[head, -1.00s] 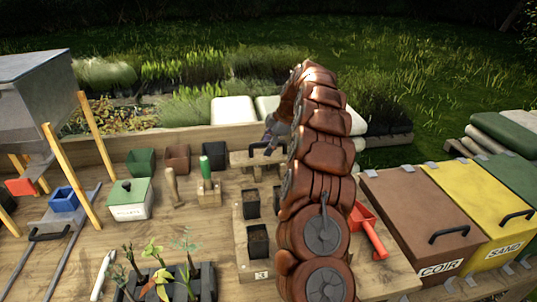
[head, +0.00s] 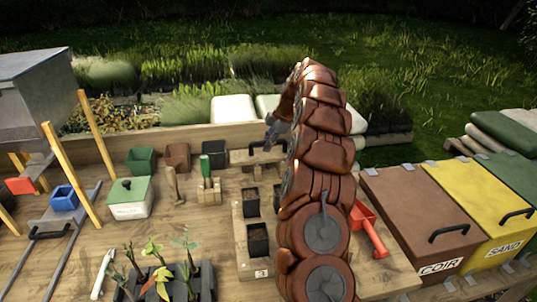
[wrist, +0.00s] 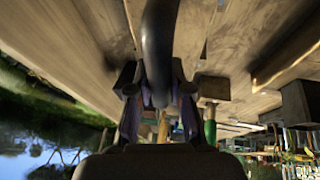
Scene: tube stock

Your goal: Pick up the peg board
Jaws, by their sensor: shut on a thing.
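The peg board (head: 240,159), a wooden board with a black arched handle (head: 255,148), is at the back of the bench, partly hidden behind my arm. Its pegs cannot be made out clearly. My gripper (wrist: 160,92) is shut on the black handle, which runs between the fingers in the wrist view. In the head view, my gripper (head: 271,137) shows only in part, left of my arm and above the board. Whether the board touches the bench is hard to tell.
Several small pots, a green-lidded box (head: 130,198) and a mallet (head: 173,184) stand to the left. A tray with black pots (head: 257,240) is in front. A red scoop (head: 370,230) and lidded bins (head: 420,212) are to the right.

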